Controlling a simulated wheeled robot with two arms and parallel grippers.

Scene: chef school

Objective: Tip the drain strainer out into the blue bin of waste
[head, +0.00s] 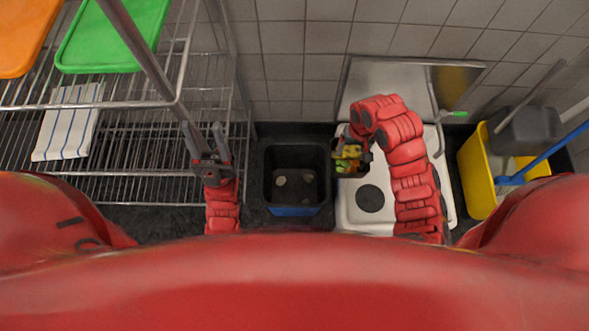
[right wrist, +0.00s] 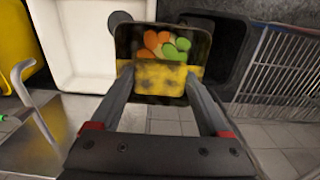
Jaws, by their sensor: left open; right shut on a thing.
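The drain strainer (right wrist: 123,43) is a small dark square basket, holding orange and green scraps (right wrist: 170,47). My right gripper (right wrist: 158,82) is shut on its yellow-stained near side. In the head view the strainer (head: 345,171) is held beside the bin's right edge, above the left side of the sink; it looks roughly upright, with the scraps inside. The blue bin (head: 292,211) has a dark interior with a few small pale pieces in it. Part of its dark opening also shows in the right wrist view (right wrist: 222,45). My left gripper (head: 207,150) is open and empty, left of the bin.
The white sink (head: 436,190) with a dark round drain (head: 370,199) lies at right. A yellow mop bucket (head: 478,172) stands further right. A wire rack (head: 140,187) with a striped towel (head: 68,122) and coloured boards fills the left. A tiled wall (head: 290,60) closes the back.

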